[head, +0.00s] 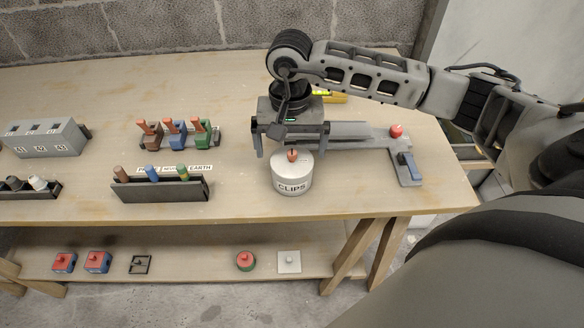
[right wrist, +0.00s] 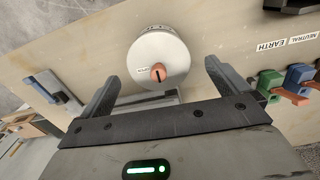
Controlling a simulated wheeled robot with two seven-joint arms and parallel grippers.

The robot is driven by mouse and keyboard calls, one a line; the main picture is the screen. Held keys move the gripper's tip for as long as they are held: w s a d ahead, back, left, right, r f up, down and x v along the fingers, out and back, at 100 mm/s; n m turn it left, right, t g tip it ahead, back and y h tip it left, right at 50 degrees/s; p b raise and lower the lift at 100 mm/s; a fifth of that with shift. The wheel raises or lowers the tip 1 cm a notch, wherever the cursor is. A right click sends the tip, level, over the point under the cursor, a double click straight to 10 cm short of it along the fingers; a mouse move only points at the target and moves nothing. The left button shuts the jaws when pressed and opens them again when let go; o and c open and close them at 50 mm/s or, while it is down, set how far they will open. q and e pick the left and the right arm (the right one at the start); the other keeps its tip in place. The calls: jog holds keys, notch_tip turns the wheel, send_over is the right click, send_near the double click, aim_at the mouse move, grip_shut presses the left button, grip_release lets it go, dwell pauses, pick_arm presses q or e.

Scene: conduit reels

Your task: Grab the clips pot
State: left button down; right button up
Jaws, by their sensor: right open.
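The clips pot (head: 291,176) is a white round pot with "CLIPS" on its side and an orange-brown knob on its lid. It stands upright near the front edge of the workbench. My right gripper (head: 291,150) is open, just above and behind the pot in the head view, its fingers apart on either side. In the right wrist view the pot (right wrist: 158,58) lies ahead, between and beyond the two open fingers (right wrist: 162,88). I see no finger touching it. My left gripper is not in view.
Right of the pot is a grey plate with a blue lever (head: 406,168) and a red knob (head: 396,131). To the left are a dark rack (head: 160,189) and coloured levers (head: 175,135). A yellow level (head: 333,97) lies behind.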

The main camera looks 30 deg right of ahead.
aim_at(292, 172)
jog(key=f+p, duration=0.1)
jog(key=f, duration=0.4)
jog(key=shift+d+f, duration=0.1)
jog(key=shift+d, duration=0.1)
jog(key=c, duration=1)
jog(key=shift+o, duration=0.2)
jog(key=shift+w, duration=0.1)
